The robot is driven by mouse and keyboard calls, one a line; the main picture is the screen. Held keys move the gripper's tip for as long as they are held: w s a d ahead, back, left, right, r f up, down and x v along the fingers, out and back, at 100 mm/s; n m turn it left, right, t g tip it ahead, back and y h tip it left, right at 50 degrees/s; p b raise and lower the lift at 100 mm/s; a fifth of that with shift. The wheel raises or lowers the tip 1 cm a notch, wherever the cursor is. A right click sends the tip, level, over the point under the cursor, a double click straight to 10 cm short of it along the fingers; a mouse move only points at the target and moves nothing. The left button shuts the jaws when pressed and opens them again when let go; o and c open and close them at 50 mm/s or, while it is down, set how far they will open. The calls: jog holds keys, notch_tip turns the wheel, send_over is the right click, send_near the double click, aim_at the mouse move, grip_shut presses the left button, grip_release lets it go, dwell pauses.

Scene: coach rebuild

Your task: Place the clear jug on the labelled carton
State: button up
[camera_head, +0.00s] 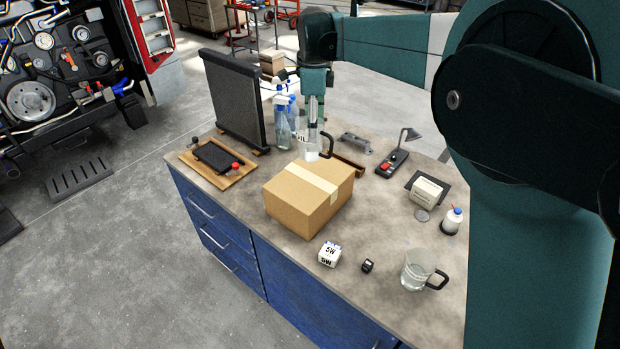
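A clear jug (415,270) with a dark handle stands upright near the front right of the bench. A second clear vessel (311,153), with a dark handle on its right, stands behind the big carton, which partly hides it. The big brown carton (300,203) is closed with pale tape; I see no label on its visible faces. A smaller pale carton (427,191) with print on its front sits on a dark base at the right. My gripper (313,122) points down at the vessel behind the big carton; its fingertips are too small to read, and contact is unclear.
A white box marked 5W (329,255) and a small black item (367,266) lie in front. A white bottle (452,221), a lamp device (391,164), spray bottles (283,125), a radiator (234,99) and a wooden board (215,166) crowd the bench (285,265).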

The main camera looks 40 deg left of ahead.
aim_at(313, 150)
jog(key=shift+f, duration=0.15)
jog(key=shift+f, duration=3)
jog(key=shift+c, duration=0.2)
jog(key=shift+f+p, duration=0.35)
jog(key=shift+f, duration=1.7)
jog(key=o, duration=1.5)
jog(key=shift+r, duration=0.2)
jog(key=r, duration=1.2)
jog(key=shift+s+d+b, duration=0.15)
jog(key=shift+s+b, duration=0.05)
jog(key=shift+b, duration=0.15)
